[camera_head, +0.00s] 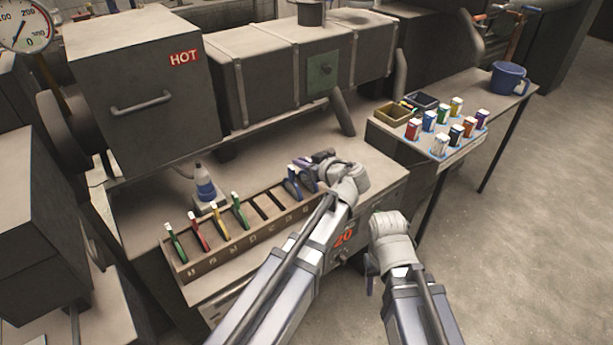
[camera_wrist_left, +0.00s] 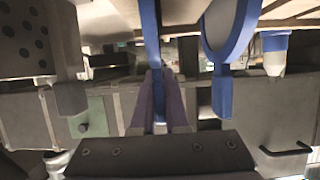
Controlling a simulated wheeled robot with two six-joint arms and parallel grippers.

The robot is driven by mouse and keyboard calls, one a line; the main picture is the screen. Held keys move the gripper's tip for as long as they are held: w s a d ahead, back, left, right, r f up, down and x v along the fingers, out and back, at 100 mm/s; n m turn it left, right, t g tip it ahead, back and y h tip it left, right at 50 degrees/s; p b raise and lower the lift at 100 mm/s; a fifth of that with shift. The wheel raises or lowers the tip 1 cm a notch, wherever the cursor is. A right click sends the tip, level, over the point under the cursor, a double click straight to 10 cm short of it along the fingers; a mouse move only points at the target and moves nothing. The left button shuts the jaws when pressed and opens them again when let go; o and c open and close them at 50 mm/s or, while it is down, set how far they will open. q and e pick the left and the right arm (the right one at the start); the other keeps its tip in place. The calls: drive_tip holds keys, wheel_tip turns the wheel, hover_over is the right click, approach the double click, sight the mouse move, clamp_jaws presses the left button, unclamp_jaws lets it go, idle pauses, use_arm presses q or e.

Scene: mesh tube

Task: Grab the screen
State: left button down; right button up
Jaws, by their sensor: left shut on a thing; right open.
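A wooden rack (camera_head: 243,229) on the bench holds several upright screens with coloured handles: green (camera_head: 176,243), red (camera_head: 199,232), yellow (camera_head: 219,222) and a second green one (camera_head: 239,211). Blue screens stand at its right end. My left gripper (camera_head: 322,157) is there, shut on a blue strip (camera_wrist_left: 151,40), which looks like one screen seen edge-on. Another blue screen (camera_wrist_left: 228,60) with a round rim is beside the fingers, apart from them. The gripper hides part of the rack's end. My right gripper (camera_head: 371,284) hangs open and empty in front of the bench.
A box marked HOT (camera_head: 140,85) and a long grey duct (camera_head: 285,75) line the back. Several capped jars (camera_head: 441,143), small bins (camera_head: 392,114) and a blue mug (camera_head: 509,79) occupy the right-hand table. Floor at right is clear.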

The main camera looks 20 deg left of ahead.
use_arm(q)
drive_tip(key=shift+r, duration=0.1)
wheel_tip(320, 180, up, 10)
drive_tip(key=p, duration=1)
drive_tip(key=shift+a, duration=0.1)
